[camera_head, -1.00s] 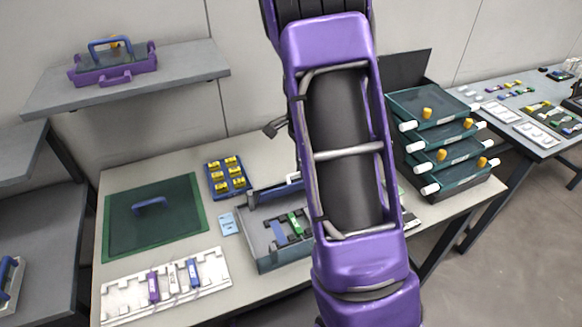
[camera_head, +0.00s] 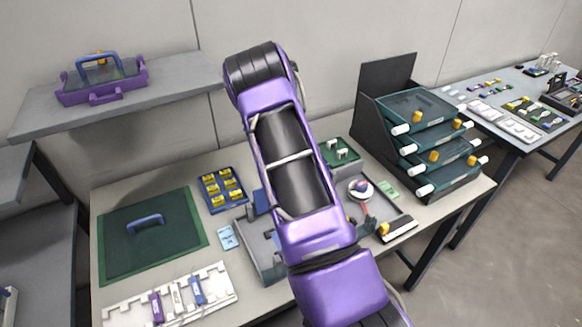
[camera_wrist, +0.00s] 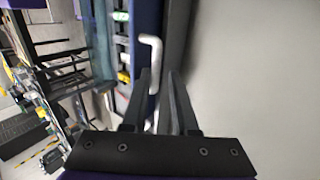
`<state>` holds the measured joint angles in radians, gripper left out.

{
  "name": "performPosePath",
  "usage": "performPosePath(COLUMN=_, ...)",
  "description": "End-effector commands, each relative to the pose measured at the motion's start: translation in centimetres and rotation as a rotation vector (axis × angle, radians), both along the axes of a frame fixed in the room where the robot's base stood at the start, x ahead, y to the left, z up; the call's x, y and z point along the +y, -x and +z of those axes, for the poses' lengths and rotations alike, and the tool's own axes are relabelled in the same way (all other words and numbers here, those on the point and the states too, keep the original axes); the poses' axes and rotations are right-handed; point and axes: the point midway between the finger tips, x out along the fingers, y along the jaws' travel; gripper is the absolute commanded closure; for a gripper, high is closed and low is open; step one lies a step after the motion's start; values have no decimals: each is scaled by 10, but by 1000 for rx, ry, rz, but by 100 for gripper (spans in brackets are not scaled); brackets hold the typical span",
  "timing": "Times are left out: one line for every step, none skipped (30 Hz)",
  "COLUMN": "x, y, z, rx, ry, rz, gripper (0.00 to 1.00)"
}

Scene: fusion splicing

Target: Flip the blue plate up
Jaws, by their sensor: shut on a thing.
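The blue plate (camera_wrist: 146,18) shows as a dark blue strip in the wrist view, with a white bent handle (camera_wrist: 151,45) on it. My gripper (camera_wrist: 160,75) is in the wrist view, its two dark fingers on either side of the handle's lower part. It appears shut on this handle; the exact contact is partly hidden. In the head view my purple arm hides the gripper and most of the plate. A small blue part (camera_head: 261,202) shows left of the arm, above the grey tray (camera_head: 262,262).
A green mat (camera_head: 120,250) with a blue handle, a blue tray of yellow pieces (camera_head: 222,190) and a white rack (camera_head: 215,287) lie left of the grey tray. A stack of green drawers (camera_head: 430,140) stands at right. A white reel (camera_head: 361,189) is right of my arm.

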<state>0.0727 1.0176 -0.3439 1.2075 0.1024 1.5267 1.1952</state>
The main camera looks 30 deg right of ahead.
Motion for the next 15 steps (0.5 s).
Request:
performPosePath(x=3, y=-10, z=-8, rx=-18, ry=-1, rz=9, gripper=100)
performPosePath(x=3, y=-10, z=-9, rx=-8, ry=-3, rz=9, gripper=100)
performPosePath(x=4, y=-11, z=-9, rx=-1, ry=-3, rz=9, gripper=100)
performPosePath(x=4, y=-11, z=-9, rx=6, ry=-3, rz=9, gripper=100)
performPosePath(x=4, y=-12, z=-9, rx=12, ry=-3, rz=10, gripper=100)
performPosePath(x=4, y=-12, z=-10, rx=17, ry=-3, rz=10, gripper=100)
performPosePath(x=4, y=-12, z=-10, rx=20, ry=-3, rz=10, gripper=100)
performPosePath(x=5, y=-13, z=-10, rx=24, ry=-4, rz=11, gripper=100)
performPosePath(x=5, y=-13, z=-9, rx=27, ry=-5, rz=10, gripper=100)
performPosePath(x=5, y=-13, z=-9, rx=28, ry=-5, rz=10, gripper=100)
performPosePath(x=5, y=-13, z=-9, rx=29, ry=-5, rz=10, gripper=100)
performPosePath(x=5, y=-13, z=-9, rx=29, ry=-5, rz=11, gripper=100)
performPosePath(x=5, y=-13, z=-9, rx=29, ry=-5, rz=11, gripper=100)
performPosePath(x=5, y=-13, z=-9, rx=29, ry=-4, rz=12, gripper=100)
performPosePath(x=5, y=-13, z=-9, rx=29, ry=-4, rz=12, gripper=100)
